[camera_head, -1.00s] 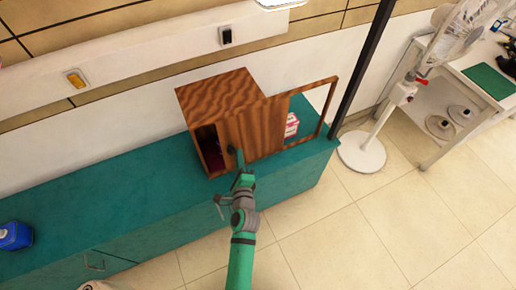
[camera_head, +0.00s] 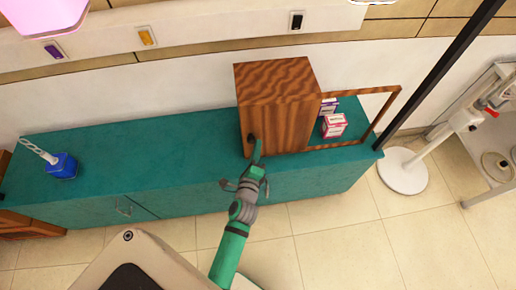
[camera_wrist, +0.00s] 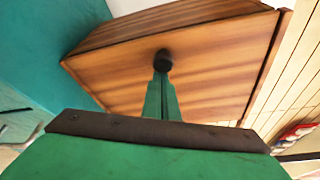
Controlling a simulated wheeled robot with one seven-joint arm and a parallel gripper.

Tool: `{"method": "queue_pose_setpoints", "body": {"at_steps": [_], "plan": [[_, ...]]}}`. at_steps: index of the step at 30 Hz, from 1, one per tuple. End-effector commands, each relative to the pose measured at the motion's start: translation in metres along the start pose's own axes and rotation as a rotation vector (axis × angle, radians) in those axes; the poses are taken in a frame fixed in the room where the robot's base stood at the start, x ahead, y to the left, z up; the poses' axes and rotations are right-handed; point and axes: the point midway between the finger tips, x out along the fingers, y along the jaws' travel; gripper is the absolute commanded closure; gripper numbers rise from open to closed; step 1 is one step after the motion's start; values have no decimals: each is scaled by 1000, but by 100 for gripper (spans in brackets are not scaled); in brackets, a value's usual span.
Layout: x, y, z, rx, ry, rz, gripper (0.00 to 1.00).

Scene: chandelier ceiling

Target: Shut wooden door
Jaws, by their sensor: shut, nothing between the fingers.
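The wooden cabinet (camera_head: 273,76) stands on the teal counter, seen from above in the head view. Its wooden door (camera_head: 287,127) is a flat panel that covers the front, with no wide opening showing at its left. The door also fills the middle of the wrist view (camera_wrist: 215,80). A round black knob (camera_wrist: 163,60) sits on the door. My gripper (camera_head: 256,149) is shut and empty at the left part of the door. In the wrist view its fingertips (camera_wrist: 162,76) are at the knob; I cannot tell whether they touch it.
An open wooden frame (camera_head: 398,105) extends right from the cabinet, with small boxes (camera_head: 333,125) behind it. A dark pole (camera_head: 440,75) and a white fan stand (camera_head: 403,171) are at the right. A blue container (camera_head: 62,166) stands far left on the counter (camera_head: 150,165).

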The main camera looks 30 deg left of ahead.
Motion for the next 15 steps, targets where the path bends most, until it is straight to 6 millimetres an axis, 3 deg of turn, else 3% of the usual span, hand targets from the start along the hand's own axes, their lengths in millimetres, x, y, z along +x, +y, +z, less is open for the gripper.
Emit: {"method": "queue_pose_setpoints", "body": {"at_steps": [1, 5, 13, 15], "plan": [[-1, 5, 10, 5, -17, 11, 100], [0, 6, 4, 3, -17, 12, 100], [7, 3, -36, 1, 0, 2, 100], [-7, 4, -36, 4, 2, 2, 100]]}}
